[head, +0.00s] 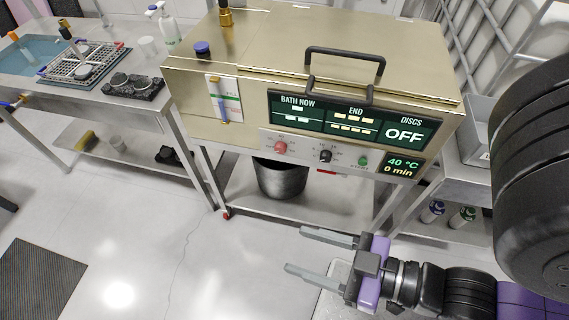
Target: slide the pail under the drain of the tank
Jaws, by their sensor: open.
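The tank (300,80) is a brass-coloured box on a steel stand, with display panels, knobs and two dark handles. A dark metal pail (283,182) stands upright on the stand's lower shelf, below the tank's front. Its top is partly hidden by the tank's front edge. I cannot make out the drain; a small red part (325,171) shows under the tank just right of the pail. My gripper (298,250) is open and empty, in front of the stand and to the lower right of the pail, apart from it. Its fingers point left.
A steel table (60,105) with a blue basin, rack and bottles stands left. A shelf unit (455,185) with bottles stands right. A red-footed leg (226,213) bounds the stand's front left. The floor (160,250) in front is clear; a dark mat (38,280) lies lower left.

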